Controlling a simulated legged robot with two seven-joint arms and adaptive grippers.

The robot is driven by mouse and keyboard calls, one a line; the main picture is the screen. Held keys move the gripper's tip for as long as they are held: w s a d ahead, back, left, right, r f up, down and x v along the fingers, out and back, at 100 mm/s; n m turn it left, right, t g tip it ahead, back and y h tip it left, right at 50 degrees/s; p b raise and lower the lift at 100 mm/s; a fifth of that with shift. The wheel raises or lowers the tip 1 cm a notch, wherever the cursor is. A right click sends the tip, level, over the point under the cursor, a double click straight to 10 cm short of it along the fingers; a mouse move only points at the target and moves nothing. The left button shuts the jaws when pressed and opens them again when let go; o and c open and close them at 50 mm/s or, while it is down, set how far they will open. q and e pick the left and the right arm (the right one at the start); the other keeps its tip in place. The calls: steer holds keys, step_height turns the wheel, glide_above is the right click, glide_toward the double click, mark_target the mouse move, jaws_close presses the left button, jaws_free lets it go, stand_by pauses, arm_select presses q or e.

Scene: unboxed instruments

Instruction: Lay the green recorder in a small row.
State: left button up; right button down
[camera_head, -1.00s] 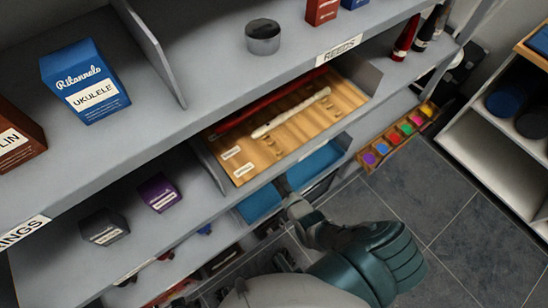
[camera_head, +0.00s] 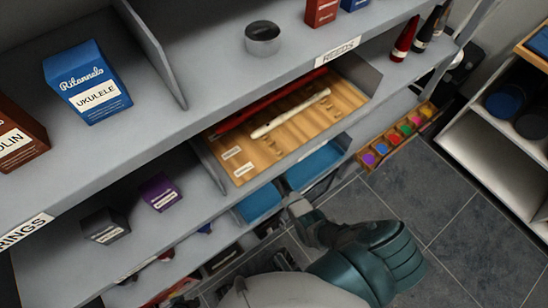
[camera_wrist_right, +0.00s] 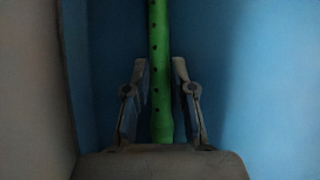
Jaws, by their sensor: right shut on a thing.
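The green recorder (camera_wrist_right: 160,70) stands lengthwise between the fingers of my right gripper (camera_wrist_right: 160,92) in the right wrist view, with blue bin walls around it. The gripper is shut on its lower part. In the head view my right gripper (camera_head: 297,207) is at the front of the blue bins (camera_head: 318,166), and the green recorder cannot be made out. A wooden tray (camera_head: 345,98) on the shelf above holds a red recorder (camera_head: 262,108) at the back and a white recorder (camera_head: 290,114) in front, side by side. My left gripper is not in view.
The tray has small pegs and bare wood in front of the white recorder. A grey shelf (camera_head: 215,75) overhangs it. A purple box (camera_head: 160,193) stands left of it, and a row of coloured pots (camera_head: 400,135) lies to the right.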

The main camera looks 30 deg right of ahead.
steer(key=shift+r+p, duration=0.65)
steer(key=shift+p, duration=0.1)
stand_by(0.7)
steer(key=shift+r+p, duration=2.2)
steer(key=shift+r, duration=0.05)
steer(key=shift+f, duration=0.15)
